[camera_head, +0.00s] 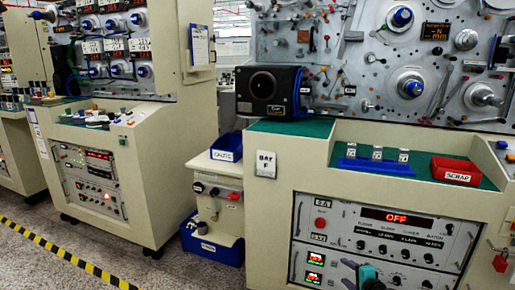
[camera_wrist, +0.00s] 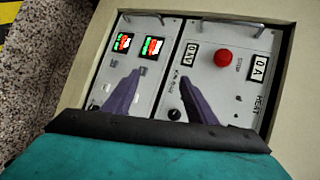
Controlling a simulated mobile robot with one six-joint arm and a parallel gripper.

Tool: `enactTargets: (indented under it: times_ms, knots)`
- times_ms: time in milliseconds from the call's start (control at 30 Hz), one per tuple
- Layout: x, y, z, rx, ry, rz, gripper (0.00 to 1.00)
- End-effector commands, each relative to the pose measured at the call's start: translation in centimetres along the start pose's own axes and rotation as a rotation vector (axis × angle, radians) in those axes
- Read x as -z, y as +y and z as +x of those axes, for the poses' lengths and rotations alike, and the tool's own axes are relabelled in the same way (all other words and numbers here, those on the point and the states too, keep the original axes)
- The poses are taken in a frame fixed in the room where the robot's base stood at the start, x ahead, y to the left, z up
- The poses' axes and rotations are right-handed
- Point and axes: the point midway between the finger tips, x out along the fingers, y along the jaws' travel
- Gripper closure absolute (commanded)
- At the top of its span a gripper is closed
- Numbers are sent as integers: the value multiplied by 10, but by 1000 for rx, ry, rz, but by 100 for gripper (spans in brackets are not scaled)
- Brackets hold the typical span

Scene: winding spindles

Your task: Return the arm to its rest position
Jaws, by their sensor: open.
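My gripper (camera_wrist: 160,77) shows in the wrist view as two dark purple fingers spread apart, with nothing between them. It is in front of the grey control panel (camera_wrist: 177,62) of the cream machine, and the panel shows between and beyond the fingers. Whether the fingertips touch the panel cannot be told. In the head view my gripper (camera_head: 345,272) is low in the picture, in front of the lower part of the same panel (camera_head: 340,232). Most of my arm is out of view.
The panel has a red button (camera_wrist: 222,58), knobs, lit displays and metal handles (camera_wrist: 233,22). Above it, a green-topped ledge holds a blue rack (camera_head: 375,166) and a red SCRAP bin (camera_head: 455,170). Blue bins stand at left. Open floor (camera_head: 60,225) lies left, with yellow-black tape.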

Motion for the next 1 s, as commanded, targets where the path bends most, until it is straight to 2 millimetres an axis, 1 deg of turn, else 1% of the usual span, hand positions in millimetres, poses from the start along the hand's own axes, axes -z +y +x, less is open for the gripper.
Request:
enactTargets:
  times_ms: [33, 133, 233, 367, 400, 467, 600, 700, 767, 800, 867, 900, 967, 1000]
  knots:
    - [-20, 5, 2, -37, -33, -21, 48]
    - [-56, 28, 8, -107, -95, -66, 48]
    - [-90, 53, 9, -179, -158, -117, 48]
    - [-133, 88, 5, -275, -244, -190, 48]
    - [-145, 98, 2, -304, -271, -213, 48]
    - [-164, 115, -3, -350, -312, -251, 48]
    - [-202, 156, -21, -459, -412, -341, 48]
    - [-227, 186, -40, -540, -485, -412, 48]
    - [-239, 204, -53, -591, -531, -457, 48]
    - [-247, 216, -62, -625, -562, -487, 48]
    - [-258, 235, -78, -677, -610, -533, 48]
    - [-264, 247, -89, -713, -642, -566, 48]
    - [-271, 265, -107, -769, -692, -617, 48]
    - [-274, 277, -120, -808, -727, -652, 48]
